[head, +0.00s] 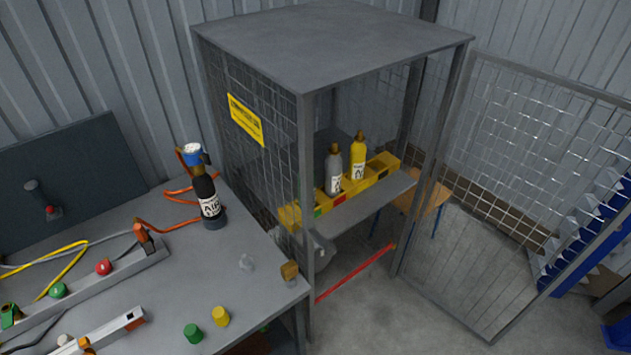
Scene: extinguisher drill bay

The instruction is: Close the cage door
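The grey cage (335,45) stands in the middle with its front open. Its door (475,265), mesh above and a solid panel below, stands wide open on the right and joins the cage at the right front post. The door's free edge reaches toward the right side of the picture. Inside the cage, a grey cylinder (334,172) and a yellow cylinder (358,158) stand in a yellow rack (387,166) on a shelf. Neither of my grippers shows in the head view.
A grey workbench (170,285) at the left holds a black cylinder with a blue top (206,195), hoses and coloured caps. A red floor line (355,273) runs across the cage opening. A blue rack (580,245) stands behind the door at the right. Floor before the cage is clear.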

